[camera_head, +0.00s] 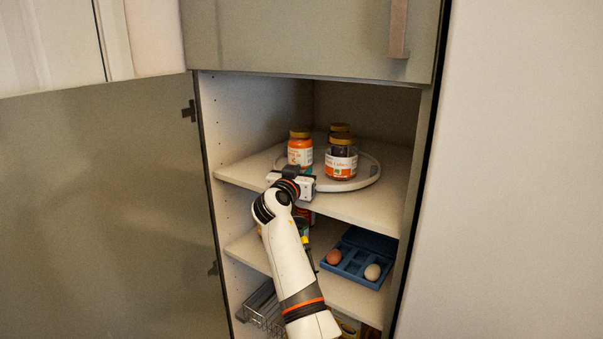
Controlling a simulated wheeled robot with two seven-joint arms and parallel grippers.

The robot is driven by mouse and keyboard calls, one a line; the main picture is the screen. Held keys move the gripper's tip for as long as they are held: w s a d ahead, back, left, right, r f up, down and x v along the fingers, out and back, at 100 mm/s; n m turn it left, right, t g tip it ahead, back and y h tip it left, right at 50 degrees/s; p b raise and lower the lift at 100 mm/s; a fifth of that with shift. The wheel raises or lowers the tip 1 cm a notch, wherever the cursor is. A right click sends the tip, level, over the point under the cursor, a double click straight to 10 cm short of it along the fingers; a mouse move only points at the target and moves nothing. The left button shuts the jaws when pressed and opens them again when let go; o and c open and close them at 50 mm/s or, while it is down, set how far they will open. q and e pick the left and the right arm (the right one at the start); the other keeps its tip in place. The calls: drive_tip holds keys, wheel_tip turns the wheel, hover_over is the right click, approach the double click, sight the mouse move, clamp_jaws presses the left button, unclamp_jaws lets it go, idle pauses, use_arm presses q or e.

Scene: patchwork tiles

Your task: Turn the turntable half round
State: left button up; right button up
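The turntable (368,180) is a round white tray with a raised rim. It lies on the upper shelf of the open cabinet. On it stand an orange-labelled jar (300,150) at the left, a dark jar with an orange and white label (341,160) at the front, and another gold-lidded jar (340,128) behind, mostly hidden. My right gripper (291,172) is at the turntable's front left edge, near the left jar. Its fingers are small and dark here, so I cannot tell whether they are open or touch the rim. My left gripper is not in view.
The upper shelf (374,213) has bare room at its front right. The shelf below holds a blue egg tray (358,257) with two eggs and items partly behind my arm. A wire rack (262,308) sits lower. The cabinet door (105,200) stands open at the left.

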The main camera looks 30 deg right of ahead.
sight(326, 184)
clamp_jaws()
drive_tip(key=shift+s, duration=0.1)
drive_tip(key=shift+s+d+r+n+t+y+p, duration=0.25)
drive_tip(key=shift+s+n+t+y+p, duration=0.3)
drive_tip(key=shift+p, duration=0.7)
drive_tip(key=s+d+n+t+y+p, duration=0.1)
drive_tip(key=n+t+y+p, duration=0.1)
drive_tip(key=p, duration=0.2)
drive_tip(key=s+d+n+t+y+p, duration=0.1)
drive_tip(key=s+y+p, duration=0.1)
drive_tip(key=p, duration=0.2)
drive_tip(key=shift+s+d+n+t, duration=0.1)
drive_tip(key=shift+d+n+t, duration=0.1)
drive_tip(key=shift+n+t, duration=0.15)
drive_tip(key=shift+s+d+f+n+t+y+p, duration=0.1)
drive_tip(key=shift+s+d+n+t+y+p, duration=0.15)
drive_tip(key=shift+y+p, duration=0.35)
drive_tip(key=shift+s+d+f+n+t+y+p, duration=0.1)
drive_tip(key=shift+s+d+n+t+y+p, duration=0.1)
drive_tip(key=shift+n+y+p, duration=0.25)
drive_tip(key=shift+o, duration=2)
unclamp_jaws()
